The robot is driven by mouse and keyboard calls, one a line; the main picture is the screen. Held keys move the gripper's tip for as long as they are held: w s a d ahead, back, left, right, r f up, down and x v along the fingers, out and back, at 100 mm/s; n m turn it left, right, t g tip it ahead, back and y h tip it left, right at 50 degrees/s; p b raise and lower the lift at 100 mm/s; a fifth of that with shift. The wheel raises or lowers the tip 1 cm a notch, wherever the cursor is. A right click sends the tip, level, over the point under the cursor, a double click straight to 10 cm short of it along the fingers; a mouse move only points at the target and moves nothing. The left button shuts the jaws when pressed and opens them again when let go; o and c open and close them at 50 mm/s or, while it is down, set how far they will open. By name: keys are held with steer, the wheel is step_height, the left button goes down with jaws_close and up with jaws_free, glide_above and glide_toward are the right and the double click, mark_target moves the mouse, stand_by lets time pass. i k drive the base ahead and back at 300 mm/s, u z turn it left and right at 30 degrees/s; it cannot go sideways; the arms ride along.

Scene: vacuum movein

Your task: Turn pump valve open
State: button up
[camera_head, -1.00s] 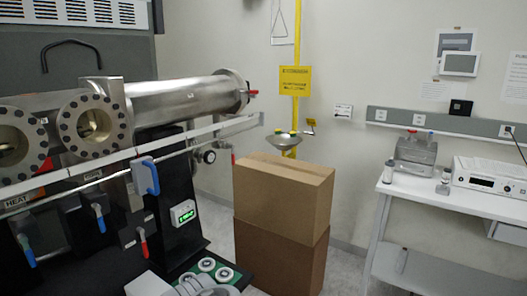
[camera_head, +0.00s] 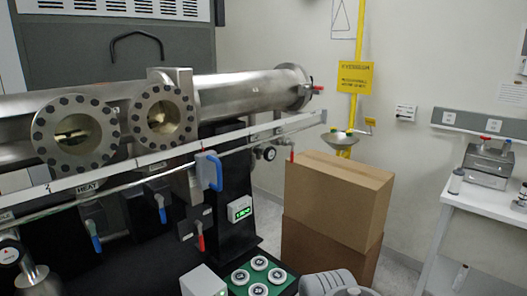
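A steel vacuum vessel (camera_head: 240,92) with two round bolted viewports runs across the left and middle. Several valve handles show below it: a blue lever (camera_head: 160,205), a second blue lever (camera_head: 94,240), a red lever (camera_head: 200,238) pointing down, and a larger blue handle (camera_head: 211,171) at the rail. A small red handle (camera_head: 318,88) is at the vessel's right end and another red one (camera_head: 292,156) is beside the gauge. I cannot read which is the pump valve. My gripper's fingers are not in view; a grey part at the bottom edge seems to be my arm.
Stacked cardboard boxes (camera_head: 335,203) stand right of the black panel. A green board (camera_head: 262,278) with round white discs is at the front. A white table (camera_head: 474,193) is at the right. Some floor shows between the boxes and table.

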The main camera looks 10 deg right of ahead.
mark_target(269, 154)
steer(key=z, duration=0.45)
steer(key=k, duration=0.5)
steer(key=z, duration=0.7)
steer(key=i, duration=0.35)
steer(key=u, duration=0.8)
steer(key=i, duration=0.8)
steer(key=u, duration=1.05)
steer(key=i, duration=0.2)
steer(key=u, duration=0.25)
